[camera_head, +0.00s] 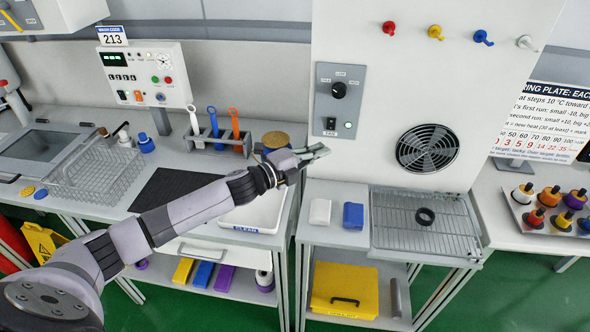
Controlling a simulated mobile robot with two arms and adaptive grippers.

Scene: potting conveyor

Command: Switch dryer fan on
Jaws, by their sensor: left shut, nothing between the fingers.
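The dryer is a white upright panel with a round dark fan grille (427,148). Its grey control plate (339,101) carries a black knob (339,90) at the top and a small black fan switch (331,123) below, above a "FAN" label. The switch is too small to tell its position. My left gripper (318,152) is shut and empty, just below and slightly left of the control plate, with its fingers pointing right. It appears apart from the switch. My right gripper is not in view.
A tool holder with colored tools (217,142) and a wash control box (145,75) stand left. Colored pegs (548,198) sit at right.

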